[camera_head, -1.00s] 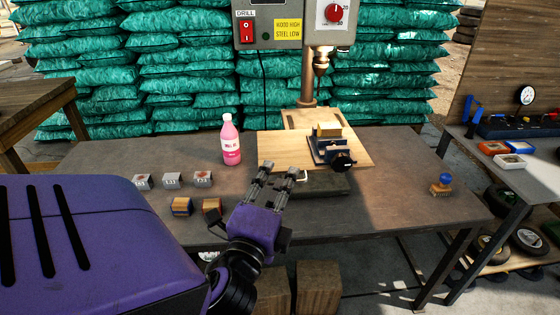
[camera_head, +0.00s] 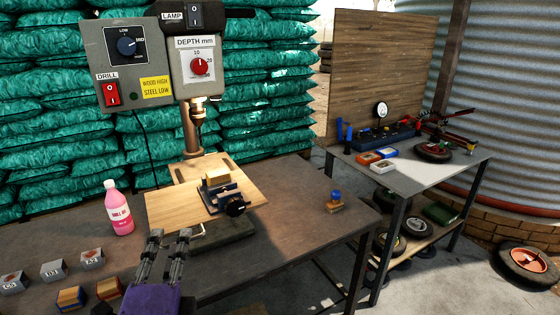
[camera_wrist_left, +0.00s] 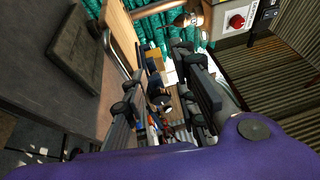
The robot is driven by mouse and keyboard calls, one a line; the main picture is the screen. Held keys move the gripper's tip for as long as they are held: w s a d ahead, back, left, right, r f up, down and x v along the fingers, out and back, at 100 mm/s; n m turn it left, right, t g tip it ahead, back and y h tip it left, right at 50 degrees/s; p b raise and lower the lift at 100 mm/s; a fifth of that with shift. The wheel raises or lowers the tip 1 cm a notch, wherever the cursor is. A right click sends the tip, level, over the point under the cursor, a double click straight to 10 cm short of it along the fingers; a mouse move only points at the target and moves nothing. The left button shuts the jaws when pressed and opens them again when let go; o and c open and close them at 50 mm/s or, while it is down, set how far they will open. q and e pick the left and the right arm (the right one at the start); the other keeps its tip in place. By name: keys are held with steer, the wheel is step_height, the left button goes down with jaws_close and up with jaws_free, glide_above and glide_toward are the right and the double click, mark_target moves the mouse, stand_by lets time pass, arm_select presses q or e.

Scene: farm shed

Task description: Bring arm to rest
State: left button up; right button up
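My left gripper (camera_head: 166,252) is at the lower middle of the head view, over the front part of the workbench (camera_head: 275,205), in front of the drill press base and left of the vise. Its two dark fingers are apart with nothing between them. They also stand apart in the left wrist view (camera_wrist_left: 160,95). The purple wrist is cut off by the bottom edge of the head view. My right gripper is not in view.
The drill press vise (camera_head: 222,196) holds a wood block on a wooden board (camera_head: 168,208). A pink bottle (camera_head: 120,212) stands left of it. Marked metal blocks (camera_head: 53,271) are at left. A brush (camera_head: 335,203) is at right, with clear bench between.

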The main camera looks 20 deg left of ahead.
arm_select(q)
steer(key=s+d+f+n+g+h+p, duration=0.1)
steer(key=d+f+n+g+h+p, duration=0.4)
steer(key=f, duration=1.3)
steer(key=s+d+f+n+g+h+p, duration=0.1)
steer(key=s+d+f+n+h+p, duration=0.1)
steer(key=s+d+f, duration=0.4)
steer(key=s+d+f+n+g+h+p, duration=0.2)
steer(key=s+d+f+n, duration=0.3)
steer(key=s, duration=0.9)
step_height(320, 180, down, 2)
steer(key=shift+d+f+n, duration=0.1)
steer(key=shift+d+n, duration=0.2)
steer(key=shift+d, duration=0.05)
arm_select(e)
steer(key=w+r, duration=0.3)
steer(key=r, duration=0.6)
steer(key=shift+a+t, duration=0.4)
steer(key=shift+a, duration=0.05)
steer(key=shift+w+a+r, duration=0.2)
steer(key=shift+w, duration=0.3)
